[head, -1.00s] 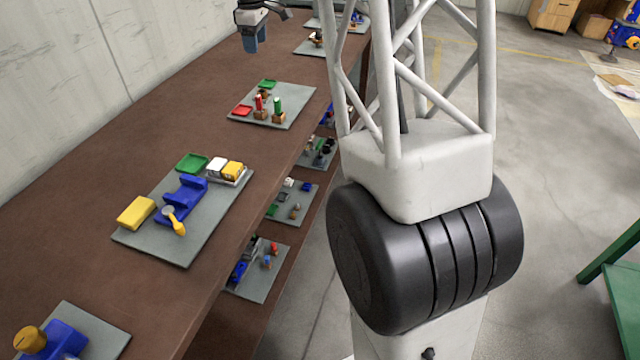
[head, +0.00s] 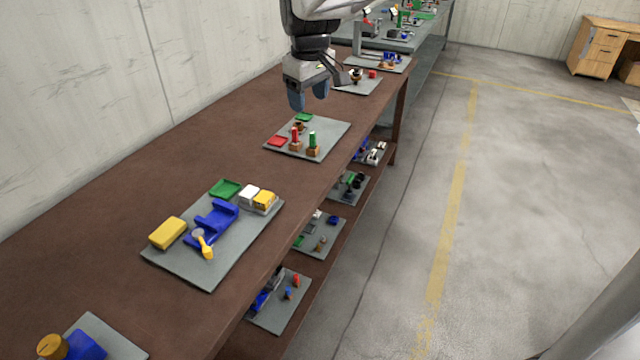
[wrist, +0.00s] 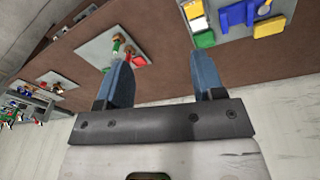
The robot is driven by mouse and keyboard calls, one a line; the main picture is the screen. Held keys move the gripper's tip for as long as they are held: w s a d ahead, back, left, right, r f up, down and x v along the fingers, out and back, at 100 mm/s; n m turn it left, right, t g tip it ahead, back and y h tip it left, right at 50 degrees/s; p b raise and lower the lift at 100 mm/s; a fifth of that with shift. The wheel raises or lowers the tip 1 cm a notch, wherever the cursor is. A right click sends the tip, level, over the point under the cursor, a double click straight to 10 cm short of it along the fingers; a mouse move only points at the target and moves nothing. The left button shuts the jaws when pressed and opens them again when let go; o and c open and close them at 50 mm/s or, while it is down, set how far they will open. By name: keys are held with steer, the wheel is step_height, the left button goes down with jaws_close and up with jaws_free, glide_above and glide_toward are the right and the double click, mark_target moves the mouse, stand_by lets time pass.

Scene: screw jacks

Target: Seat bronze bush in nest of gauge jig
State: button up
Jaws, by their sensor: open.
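My gripper (head: 309,98) is open and empty, high above the brown bench; its two blue fingers also show in the wrist view (wrist: 162,66). Below and beyond it is a grey board (head: 335,128) with a red post (head: 295,136) and a green post (head: 312,139) on brown blocks, and a small bronze-brown piece (head: 299,125) behind them. That piece may be the bronze bush, but it is too small to tell. A blue fixture (head: 213,221) stands on a nearer grey board (head: 205,275). I cannot tell which thing is the gauge jig or see its nest.
A yellow block (head: 167,233), a green tray (head: 225,189) and white and yellow pieces surround the blue fixture. A red tray (head: 278,141) lies by the posts. More boards stand along the bench and on the lower shelf. Bare bench top (head: 100,260) lies along the wall.

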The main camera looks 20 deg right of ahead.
steer(key=s+a+f+m, duration=0.1)
steer(key=s+f+m, duration=0.2)
steer(key=s, duration=1.2)
steer(key=s+a+f+m+t, duration=0.1)
steer(key=s+f, duration=0.4)
steer(key=s, duration=0.9)
steer(key=shift+s+a+f+m, duration=0.2)
steer(key=shift+s+a+m, duration=0.25)
steer(key=shift+m, duration=0.45)
